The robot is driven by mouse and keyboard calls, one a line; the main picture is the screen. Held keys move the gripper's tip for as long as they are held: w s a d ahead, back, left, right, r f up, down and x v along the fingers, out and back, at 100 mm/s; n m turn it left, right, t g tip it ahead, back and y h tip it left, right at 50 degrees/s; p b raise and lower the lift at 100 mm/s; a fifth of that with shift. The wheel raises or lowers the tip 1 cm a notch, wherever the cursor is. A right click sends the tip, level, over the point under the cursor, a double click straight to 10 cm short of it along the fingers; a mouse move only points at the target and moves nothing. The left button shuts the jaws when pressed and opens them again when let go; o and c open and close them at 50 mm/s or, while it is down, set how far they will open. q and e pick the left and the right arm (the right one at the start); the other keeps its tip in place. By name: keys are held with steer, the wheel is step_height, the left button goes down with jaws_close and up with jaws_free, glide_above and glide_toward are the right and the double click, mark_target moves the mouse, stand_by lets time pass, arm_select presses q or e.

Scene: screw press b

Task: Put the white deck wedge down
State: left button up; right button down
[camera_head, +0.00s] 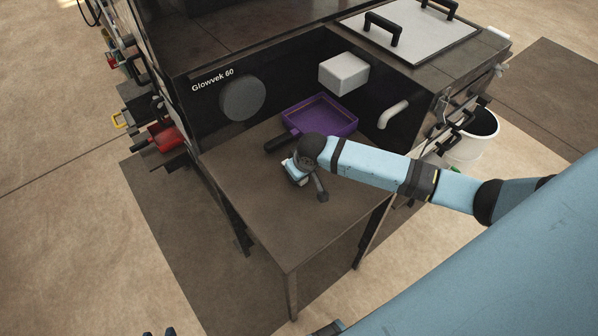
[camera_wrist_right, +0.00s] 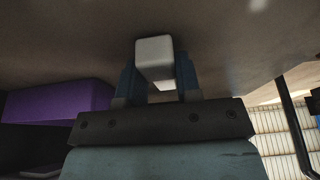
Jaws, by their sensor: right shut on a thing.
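The white deck wedge (camera_wrist_right: 155,58) is a small pale block between the two blue fingers of my right gripper (camera_wrist_right: 158,82), which is shut on it. The wedge's far end is close to the brown surface; I cannot tell if it touches. In the head view my right gripper (camera_head: 293,174) points down over the brown table (camera_head: 255,195) at the front of the press; the wedge is mostly hidden there. Two dark blue tips of my left gripper (camera_head: 159,333) show apart at the bottom edge, clear of the table.
A purple tray (camera_head: 322,113) with a dark handle lies behind my right gripper and also shows in the wrist view (camera_wrist_right: 60,101). A white block (camera_head: 343,73) and a grey disc (camera_head: 242,98) are on the press front. A white bucket (camera_head: 466,149) stands at right. The table's front is clear.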

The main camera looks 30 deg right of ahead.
steer(key=c, duration=0.8)
jaws_free()
steer(key=shift+f, duration=0.1)
steer(key=v, duration=1.2)
steer(key=shift+a, duration=0.1)
